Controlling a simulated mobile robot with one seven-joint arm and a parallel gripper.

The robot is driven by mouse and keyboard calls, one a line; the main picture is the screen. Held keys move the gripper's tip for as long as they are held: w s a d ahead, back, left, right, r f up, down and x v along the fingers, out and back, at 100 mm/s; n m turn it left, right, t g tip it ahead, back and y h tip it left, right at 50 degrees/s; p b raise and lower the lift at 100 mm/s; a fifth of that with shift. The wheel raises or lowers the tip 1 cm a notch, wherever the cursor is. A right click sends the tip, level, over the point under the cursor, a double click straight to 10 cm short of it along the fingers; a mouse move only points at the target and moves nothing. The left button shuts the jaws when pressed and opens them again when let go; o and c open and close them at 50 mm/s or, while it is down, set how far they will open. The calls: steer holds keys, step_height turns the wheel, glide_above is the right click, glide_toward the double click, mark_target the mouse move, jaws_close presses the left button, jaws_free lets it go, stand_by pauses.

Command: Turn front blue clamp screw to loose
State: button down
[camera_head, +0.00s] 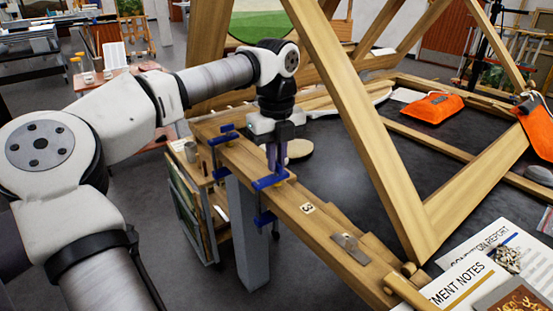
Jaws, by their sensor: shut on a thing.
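The front blue clamp (268,183) grips the edge of a wooden beam, with its lower blue part (265,218) hanging below the beam. My gripper (277,164) points down right over the clamp's top bar. Its fingers are shut on the upper part of the clamp, where the screw is. The screw itself is mostly hidden by the fingers, so its exact turn does not show. A second blue clamp (224,137) sits farther back on the same beam, to the left of my gripper.
A large wooden frame with a slanted beam (360,130) rises just right of my gripper. A metal plate (350,248), a numbered tag (307,208) and printed papers (480,275) lie toward the front right. An orange pouch (432,107) lies on the dark tabletop.

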steer(key=n, duration=0.5)
steer(key=shift+r+n, duration=0.1)
steer(key=shift+n, duration=0.2)
steer(key=n, duration=0.6)
steer(key=shift+w, duration=0.1)
steer(key=n, duration=0.4)
steer(key=shift+n, duration=2)
steer(key=c, duration=1.5)
jaws_free()
